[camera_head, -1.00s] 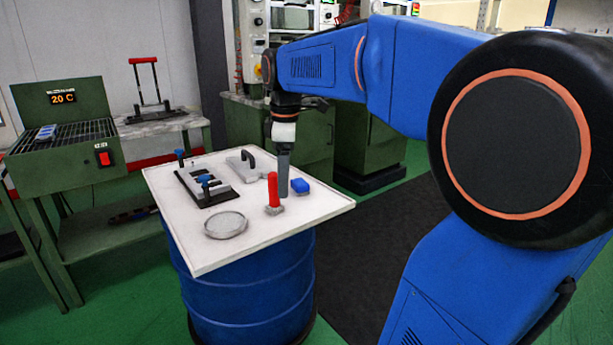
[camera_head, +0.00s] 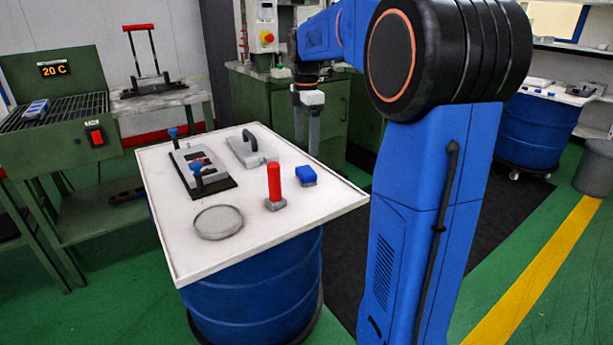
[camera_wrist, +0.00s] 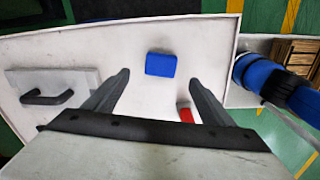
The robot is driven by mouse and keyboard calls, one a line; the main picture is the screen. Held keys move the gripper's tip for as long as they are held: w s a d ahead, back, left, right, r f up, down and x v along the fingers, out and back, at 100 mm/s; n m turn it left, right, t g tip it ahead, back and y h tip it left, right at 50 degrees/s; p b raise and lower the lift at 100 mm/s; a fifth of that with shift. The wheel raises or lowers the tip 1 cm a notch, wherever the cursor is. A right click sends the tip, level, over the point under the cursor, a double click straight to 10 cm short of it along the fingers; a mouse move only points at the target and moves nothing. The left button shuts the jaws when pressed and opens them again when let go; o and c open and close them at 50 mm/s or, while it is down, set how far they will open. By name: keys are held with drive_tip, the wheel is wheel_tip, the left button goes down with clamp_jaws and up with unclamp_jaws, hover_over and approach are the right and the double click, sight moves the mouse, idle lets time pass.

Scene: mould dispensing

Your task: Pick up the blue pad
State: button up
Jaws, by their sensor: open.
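The blue pad (camera_head: 306,176) lies flat on the white tabletop, near its right edge, just right of a red-handled tool. In the wrist view the blue pad (camera_wrist: 160,65) lies on the bare white surface, beyond the fingertips and between their lines. My gripper (camera_head: 307,150) hangs pointing down behind the pad, near the table's far right edge. In the wrist view my gripper (camera_wrist: 158,78) has its two fingers wide apart with nothing between them. The fingers are apart from the pad.
The red-handled tool (camera_head: 274,185) stands close left of the pad. A round grey dish (camera_head: 218,222), a mould with blue knobs (camera_head: 205,181) and a plate with a black handle (camera_head: 252,150) share the white tabletop (camera_head: 262,235). The front right corner is clear.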

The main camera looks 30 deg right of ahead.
sight(306, 170)
wheel_tip(306, 170, down, 11)
drive_tip(key=shift+s+a+r, duration=0.1)
drive_tip(key=shift+a, duration=0.05)
drive_tip(key=c, duration=1.2)
